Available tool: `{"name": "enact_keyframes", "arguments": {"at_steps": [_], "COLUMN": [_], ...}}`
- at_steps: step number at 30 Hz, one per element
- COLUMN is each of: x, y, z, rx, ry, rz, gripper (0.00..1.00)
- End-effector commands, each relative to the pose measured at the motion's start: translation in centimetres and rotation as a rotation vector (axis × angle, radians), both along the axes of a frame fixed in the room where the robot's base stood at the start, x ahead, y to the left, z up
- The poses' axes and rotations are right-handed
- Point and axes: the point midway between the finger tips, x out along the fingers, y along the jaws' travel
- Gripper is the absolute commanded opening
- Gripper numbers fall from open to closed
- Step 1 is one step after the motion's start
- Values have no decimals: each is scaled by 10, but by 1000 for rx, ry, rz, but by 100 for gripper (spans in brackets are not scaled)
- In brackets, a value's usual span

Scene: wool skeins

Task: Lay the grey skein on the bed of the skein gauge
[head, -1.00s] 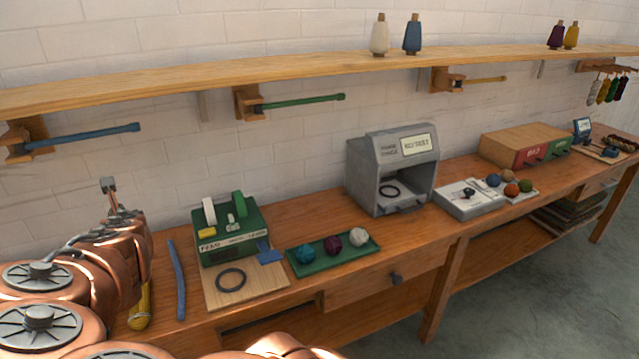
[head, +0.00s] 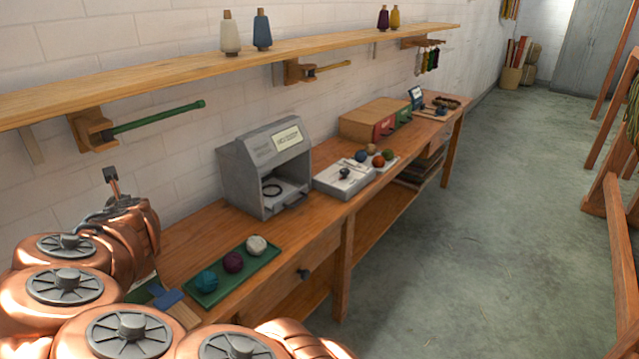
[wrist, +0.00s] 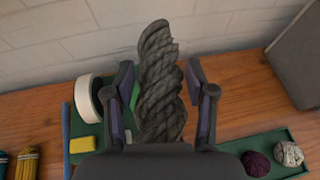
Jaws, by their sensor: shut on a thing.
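In the wrist view the grey skein (wrist: 160,60), a thick twisted hank, stands upright between the two dark fingers of my gripper (wrist: 160,95). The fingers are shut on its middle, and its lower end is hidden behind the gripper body. Bench and wall lie behind it. A small device with a blue-framed display (head: 416,96) stands on a board at the bench's far end in the head view; I cannot tell whether it is the skein gauge. The held skein does not show clearly in the head view.
The bench holds a green tray (head: 270,268) with three wool balls, a grey booth (head: 235,180), a pale box (head: 325,184) with a dark knob, and a wooden drawer box (head: 362,122). A shelf (head: 180,62) and pegs overhang it.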

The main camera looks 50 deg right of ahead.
Motion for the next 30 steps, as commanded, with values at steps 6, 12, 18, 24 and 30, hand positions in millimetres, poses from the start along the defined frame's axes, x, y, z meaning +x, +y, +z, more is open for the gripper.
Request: {"name": "enact_keyframes", "arguments": {"at_steps": [6, 12, 18, 24, 30], "x": [38, 63, 75, 70, 47], "y": [-16, -49, -98, -165, -243], "z": [-3, 6, 23, 39, 58], "rx": [0, 1, -1, 0, -2], "ry": [-3, -3, -8, -5, -8], "rz": [87, 151, 204, 221, 208], "gripper": [21, 21, 21, 21, 21]}}
